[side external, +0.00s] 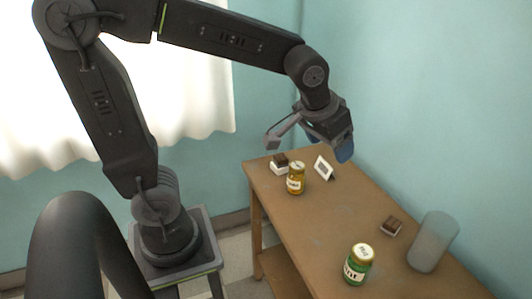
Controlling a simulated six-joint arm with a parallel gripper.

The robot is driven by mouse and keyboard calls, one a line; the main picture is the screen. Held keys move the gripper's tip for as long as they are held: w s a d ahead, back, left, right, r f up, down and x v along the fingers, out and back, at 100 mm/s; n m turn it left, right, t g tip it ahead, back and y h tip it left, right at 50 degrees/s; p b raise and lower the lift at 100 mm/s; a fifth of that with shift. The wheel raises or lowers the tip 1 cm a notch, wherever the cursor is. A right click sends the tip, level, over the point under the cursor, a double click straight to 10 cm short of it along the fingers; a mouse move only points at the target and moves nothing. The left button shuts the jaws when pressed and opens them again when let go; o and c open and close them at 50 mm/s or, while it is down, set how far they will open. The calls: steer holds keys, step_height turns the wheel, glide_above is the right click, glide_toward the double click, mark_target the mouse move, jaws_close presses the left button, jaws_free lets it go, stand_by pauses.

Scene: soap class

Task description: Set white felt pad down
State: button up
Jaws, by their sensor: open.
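My gripper (341,148) hangs at the end of my arm above the back end of the wooden table, with blue showing at its tip. It is open, and I see nothing held in it. I cannot clearly identify a white felt pad. A white block with a brown top (280,167) sits at the table's far left corner, below and left of my gripper. A small white tilted piece with a dark centre (324,168) stands below my gripper, apart from it. Either could be too small to tell.
The middle is clear. A teal wall (440,110) stands behind.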

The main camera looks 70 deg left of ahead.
steer(key=s+m, duration=0.2)
steer(key=s, duration=1.1)
steer(key=shift+a+t+h, duration=0.25)
steer(key=shift+t+h, duration=0.05)
steer(key=shift+h, duration=0.1)
steer(key=shift+s+r, duration=0.1)
